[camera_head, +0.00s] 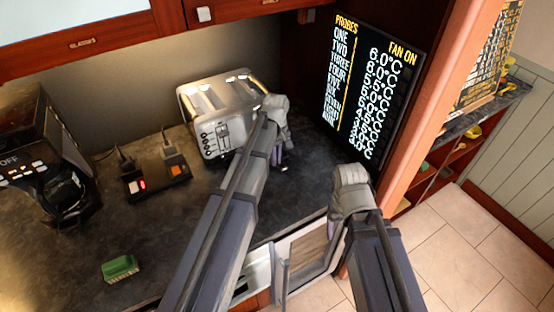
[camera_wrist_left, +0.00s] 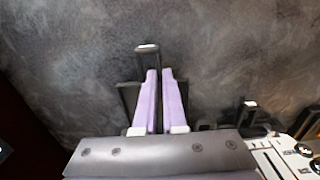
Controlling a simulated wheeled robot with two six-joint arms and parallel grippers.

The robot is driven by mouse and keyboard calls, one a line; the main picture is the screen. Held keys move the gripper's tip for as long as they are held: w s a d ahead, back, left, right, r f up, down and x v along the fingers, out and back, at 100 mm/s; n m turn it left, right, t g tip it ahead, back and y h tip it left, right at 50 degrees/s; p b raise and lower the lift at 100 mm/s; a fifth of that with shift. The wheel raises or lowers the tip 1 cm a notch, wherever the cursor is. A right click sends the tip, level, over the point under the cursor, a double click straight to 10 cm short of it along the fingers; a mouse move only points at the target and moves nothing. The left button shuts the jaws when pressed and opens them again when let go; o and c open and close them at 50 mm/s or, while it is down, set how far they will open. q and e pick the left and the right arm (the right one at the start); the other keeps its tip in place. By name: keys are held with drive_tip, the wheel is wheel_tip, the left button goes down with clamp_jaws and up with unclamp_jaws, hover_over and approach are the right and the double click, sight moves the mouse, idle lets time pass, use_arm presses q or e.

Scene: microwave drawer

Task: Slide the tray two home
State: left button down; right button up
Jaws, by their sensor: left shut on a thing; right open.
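A silver toaster (camera_head: 222,146) stands on the dark counter; its edge with knobs shows in the left wrist view (camera_wrist_left: 302,150). My left gripper (camera_head: 277,158) is low at the toaster's right front corner. In the left wrist view its purple fingers (camera_wrist_left: 160,82) are close together at a dark piece with a pale tip (camera_wrist_left: 147,50), which sticks out past them over the counter. A similar dark piece (camera_wrist_left: 249,104) lies to the right. I cannot tell which is tray two; the fingers and wrist hide the rest. My right gripper (camera_head: 352,180) is open, over the counter's front edge, apart from the toaster.
A black appliance (camera_head: 60,190) and a power strip (camera_head: 157,180) stand left of the toaster. A green block (camera_head: 120,268) lies near the front. A black readout board (camera_head: 375,85) stands at the right. A light-framed opening (camera_head: 308,250) shows below the counter edge. The front counter is mostly clear.

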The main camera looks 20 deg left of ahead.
use_arm(q)
drive_tip(key=shift+w+a, duration=0.1)
drive_tip(key=shift+w, duration=0.05)
drive_tip(key=shift+w+a, duration=1.3)
drive_tip(key=c, duration=0.9)
unclamp_jaws()
drive_tip(key=shift+d, duration=0.15)
drive_tip(key=shift+s+d+r, duration=0.15)
drive_tip(key=shift+s+d, duration=0.05)
drive_tip(key=shift+d, duration=0.15)
drive_tip(key=shift+s+d+r, duration=0.1)
drive_tip(key=shift+s+d, duration=0.1)
drive_tip(key=shift+d, duration=0.3)
